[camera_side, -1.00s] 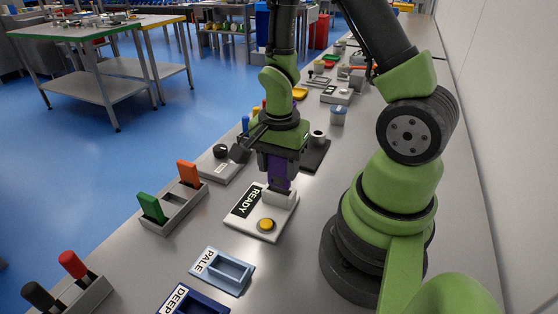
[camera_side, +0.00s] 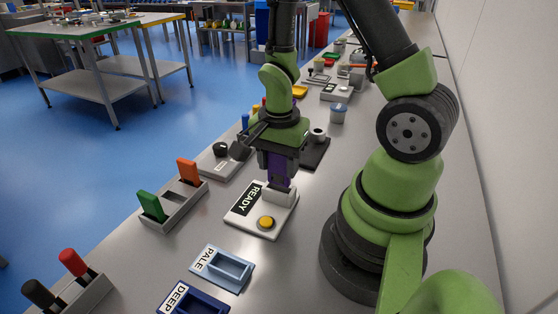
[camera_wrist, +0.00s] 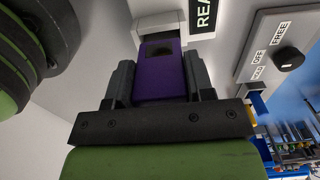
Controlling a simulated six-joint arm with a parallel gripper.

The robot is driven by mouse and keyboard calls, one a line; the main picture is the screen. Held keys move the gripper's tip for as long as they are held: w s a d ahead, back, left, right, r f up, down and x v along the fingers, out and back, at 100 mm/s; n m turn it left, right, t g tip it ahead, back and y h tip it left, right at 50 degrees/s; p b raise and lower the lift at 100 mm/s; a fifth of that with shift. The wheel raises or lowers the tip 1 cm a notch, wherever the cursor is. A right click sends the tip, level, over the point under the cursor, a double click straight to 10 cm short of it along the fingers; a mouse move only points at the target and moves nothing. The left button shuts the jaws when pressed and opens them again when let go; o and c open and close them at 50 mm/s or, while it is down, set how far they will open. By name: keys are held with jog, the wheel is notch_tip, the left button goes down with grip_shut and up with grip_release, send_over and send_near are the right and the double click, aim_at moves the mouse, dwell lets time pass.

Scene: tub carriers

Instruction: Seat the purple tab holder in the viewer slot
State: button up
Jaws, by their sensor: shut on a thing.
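My gripper (camera_side: 279,170) is shut on the purple tab holder (camera_side: 277,166) and holds it upright over the viewer. In the wrist view, the purple tab holder (camera_wrist: 161,70) sits between the two dark fingers, with a dark window near its far end. The viewer (camera_side: 262,212) is a white unit with a READY display and a yellow button. The holder's lower end meets the viewer's raised white slot block (camera_side: 280,197). The slot mouth is hidden, so I cannot tell how deep the holder is in it.
A grey rack (camera_side: 178,207) with green and orange holders stands to the left. The PALE tray (camera_side: 222,268) and DEEP tray (camera_side: 194,299) lie in front. A grey unit with a black knob (camera_side: 220,149) and a dark stand (camera_side: 316,152) are behind.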

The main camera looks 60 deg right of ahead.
aim_at(279, 183)
jog(key=shift+f, duration=2.25)
jog(key=o, duration=1.1)
jog(key=shift+c, duration=0.2)
jog(key=shift+r, duration=0.1)
notch_tip(279, 183, up, 10)
jog(key=shift+f, duration=0.1)
